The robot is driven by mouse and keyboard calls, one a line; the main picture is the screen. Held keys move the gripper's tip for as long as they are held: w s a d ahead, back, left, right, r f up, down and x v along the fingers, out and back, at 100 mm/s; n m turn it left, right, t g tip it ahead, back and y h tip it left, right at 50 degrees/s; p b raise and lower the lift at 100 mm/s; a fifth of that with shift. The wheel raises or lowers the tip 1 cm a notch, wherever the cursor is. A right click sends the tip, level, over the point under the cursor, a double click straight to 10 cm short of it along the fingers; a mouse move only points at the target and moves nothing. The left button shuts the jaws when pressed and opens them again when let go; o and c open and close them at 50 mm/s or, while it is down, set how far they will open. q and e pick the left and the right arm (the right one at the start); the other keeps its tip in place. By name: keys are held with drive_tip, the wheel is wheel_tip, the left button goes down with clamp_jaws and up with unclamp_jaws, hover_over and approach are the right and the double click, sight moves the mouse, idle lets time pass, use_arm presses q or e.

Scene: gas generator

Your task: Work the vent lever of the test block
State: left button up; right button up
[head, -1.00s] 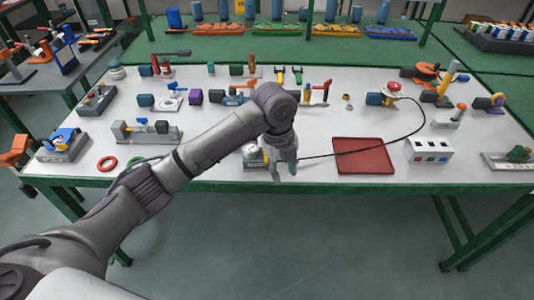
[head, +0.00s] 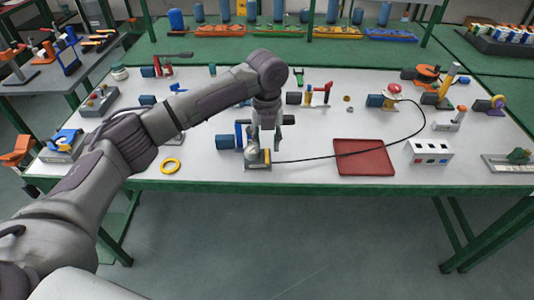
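A small block with a round gauge-like part (head: 255,160), which I take to be the test block, stands near the front edge of the table. A black hose runs from it to the right. A blue cylinder (head: 225,142) and an upright blue bar (head: 239,134) are just left of and behind it. I cannot tell whether the bar is the vent lever. My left gripper (head: 265,146) points down just above and behind the block, its fingers apart with nothing seen between them. Contact with the block cannot be told. My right gripper is out of view.
A red tray (head: 363,157) and a white box with colored buttons (head: 429,152) lie to the right. The hose (head: 340,154) curves across the table to a red-topped fitting (head: 393,91). My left arm hides much of the left side.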

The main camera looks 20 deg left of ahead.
sight(267, 159)
use_arm(q)
drive_tip(key=shift+f, duration=2.4)
clamp_jaws()
